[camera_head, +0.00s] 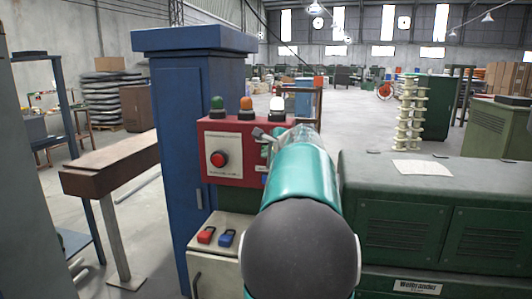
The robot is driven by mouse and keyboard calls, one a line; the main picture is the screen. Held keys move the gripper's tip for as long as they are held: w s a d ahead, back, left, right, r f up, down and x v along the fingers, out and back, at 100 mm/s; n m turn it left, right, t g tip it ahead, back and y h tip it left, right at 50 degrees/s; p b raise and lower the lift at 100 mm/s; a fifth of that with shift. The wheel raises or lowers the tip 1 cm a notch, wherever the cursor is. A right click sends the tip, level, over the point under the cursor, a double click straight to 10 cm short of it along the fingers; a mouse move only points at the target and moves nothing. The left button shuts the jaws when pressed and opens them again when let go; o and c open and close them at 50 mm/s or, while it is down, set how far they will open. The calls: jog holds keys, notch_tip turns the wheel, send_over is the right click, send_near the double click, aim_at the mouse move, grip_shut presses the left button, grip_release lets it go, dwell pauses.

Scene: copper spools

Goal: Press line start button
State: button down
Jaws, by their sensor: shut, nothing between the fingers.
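A red control panel (235,134) is fixed to the side of a tall blue cabinet (185,130). It carries a large red round button (219,158) on a pale plate. A green part (265,151) shows at the panel's right, half hidden behind my teal arm; whether it is the start button I cannot tell. The panel's labels are too small to read. My gripper (262,134) shows as small grey tips past the arm's far end, in front of the panel's upper right part. It is shut and empty. I cannot tell whether it touches the panel.
Green, orange and white lamps (246,106) stand on the panel. Below is a pale box with red (206,235) and blue (226,238) switches. A green machine (440,225) fills the right, with paper on top. A brown bench (115,165) stands at left.

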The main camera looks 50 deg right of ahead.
jog(key=shift+w+d, duration=0.1)
jog(key=shift+d, duration=0.15)
dwell(0.6)
jog(key=shift+s+a, duration=0.35)
jog(key=shift+a, duration=0.45)
jog(key=a, duration=0.1)
jog(key=s+a, duration=0.1)
jog(key=a, duration=0.1)
jog(key=s+a, duration=0.1)
jog(key=shift+a, duration=0.3)
jog(key=shift+a, duration=0.1)
dwell(0.6)
